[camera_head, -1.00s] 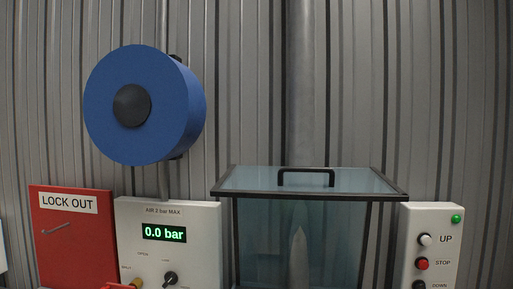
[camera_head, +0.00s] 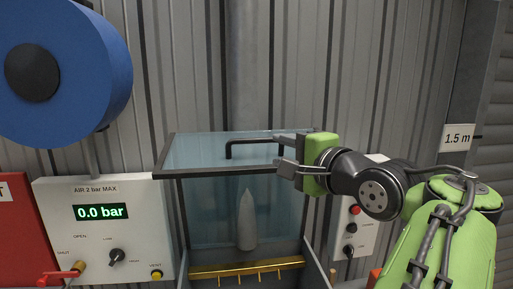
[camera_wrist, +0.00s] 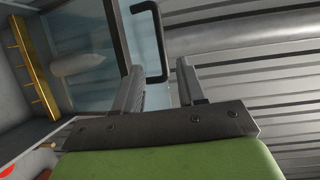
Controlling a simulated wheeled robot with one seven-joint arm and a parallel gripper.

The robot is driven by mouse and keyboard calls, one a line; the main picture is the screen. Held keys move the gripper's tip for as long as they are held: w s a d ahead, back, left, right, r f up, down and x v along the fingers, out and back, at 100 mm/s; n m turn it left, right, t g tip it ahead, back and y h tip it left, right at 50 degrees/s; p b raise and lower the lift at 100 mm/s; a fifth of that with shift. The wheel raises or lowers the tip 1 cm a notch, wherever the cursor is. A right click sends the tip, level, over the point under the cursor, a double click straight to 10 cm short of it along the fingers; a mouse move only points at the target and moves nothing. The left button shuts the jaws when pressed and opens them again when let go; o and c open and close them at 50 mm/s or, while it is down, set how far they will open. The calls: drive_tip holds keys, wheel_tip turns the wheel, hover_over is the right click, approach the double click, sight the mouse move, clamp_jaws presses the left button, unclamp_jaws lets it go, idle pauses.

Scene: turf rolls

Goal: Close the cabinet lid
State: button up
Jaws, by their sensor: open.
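The cabinet's lid (camera_head: 205,152) is a bluish glass panel in a dark frame, on top of the cabinet in the head view. A black bar handle (camera_head: 250,142) stands on it. The cabinet (camera_head: 215,215) has glass below the lid, with a pale pointed object (camera_head: 247,222) inside. My gripper (camera_head: 283,152) is at the right end of the handle, with its fingers apart. In the wrist view the handle (camera_wrist: 161,45) reaches toward the gap between the fingers (camera_wrist: 160,68). I cannot tell whether they touch it.
A brass rail with pegs (camera_head: 245,267) lies low in the cabinet. An air panel (camera_head: 60,225) reading 0.0 bar stands left, beneath a blue roll (camera_head: 90,70). A button panel (camera_head: 353,230) on the right is partly hidden by my arm. A corrugated wall is behind.

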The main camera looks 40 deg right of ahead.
sight(259, 141)
drive_tip(key=x, duration=0.8)
drive_tip(key=shift+w+r+p, duration=0.1)
drive_tip(key=shift+r+p, duration=0.05)
drive_tip(key=shift+p, duration=0.25)
clamp_jaws()
